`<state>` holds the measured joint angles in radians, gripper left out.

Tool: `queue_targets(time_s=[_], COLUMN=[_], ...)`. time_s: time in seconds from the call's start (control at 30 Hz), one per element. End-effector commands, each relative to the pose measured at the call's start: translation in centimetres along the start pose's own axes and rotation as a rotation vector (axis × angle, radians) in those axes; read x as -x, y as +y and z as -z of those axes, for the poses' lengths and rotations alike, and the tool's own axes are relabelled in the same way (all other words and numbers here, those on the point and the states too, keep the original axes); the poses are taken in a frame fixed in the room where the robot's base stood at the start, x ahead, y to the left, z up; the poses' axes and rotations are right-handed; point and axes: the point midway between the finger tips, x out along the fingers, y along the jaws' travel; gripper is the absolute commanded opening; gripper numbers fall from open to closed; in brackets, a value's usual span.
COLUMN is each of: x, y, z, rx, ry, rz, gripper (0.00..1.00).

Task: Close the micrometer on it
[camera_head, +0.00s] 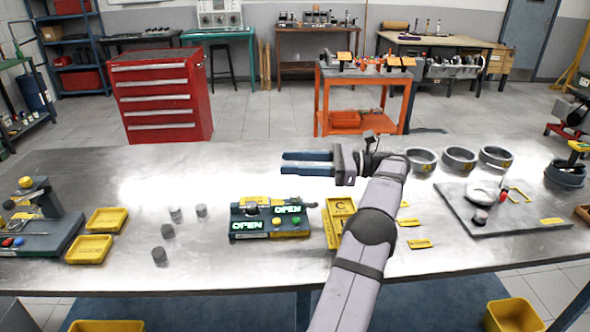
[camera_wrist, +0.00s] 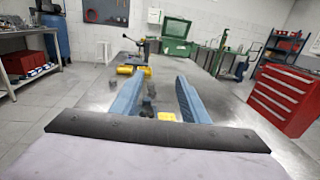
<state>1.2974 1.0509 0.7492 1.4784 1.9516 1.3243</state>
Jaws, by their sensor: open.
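A dark measuring block (camera_head: 270,219) with yellow parts stands at mid-table in the head view. Two lit green displays on it read OPEN. I take it to be the micrometer, but its jaws, and whether a part sits between them, are too small to tell. My gripper (camera_head: 283,162) is raised behind and above the block, with its blue fingers pointing left. The fingers are apart, with nothing between them; they also show parted in the wrist view (camera_wrist: 162,77).
Several small grey cylinders (camera_head: 168,231) stand left of the block. Yellow trays (camera_head: 89,249) and a stand (camera_head: 36,222) are at far left. Yellow bins (camera_head: 333,226) sit beside my arm. Grey rings (camera_head: 459,158) and a plate (camera_head: 500,222) with parts lie right. The table's front left is clear.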

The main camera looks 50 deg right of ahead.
Motion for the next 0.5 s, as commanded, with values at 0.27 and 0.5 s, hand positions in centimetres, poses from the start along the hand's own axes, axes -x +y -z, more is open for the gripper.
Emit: queue_targets(time_s=[0.27,0.5], x=[0.1,4.8], y=[0.0,0.3], z=[0.0,-1.6], rx=[0.001,0.008], ry=[0.000,0.003], rz=[0.002,0.094], gripper=[0.41,0.41])
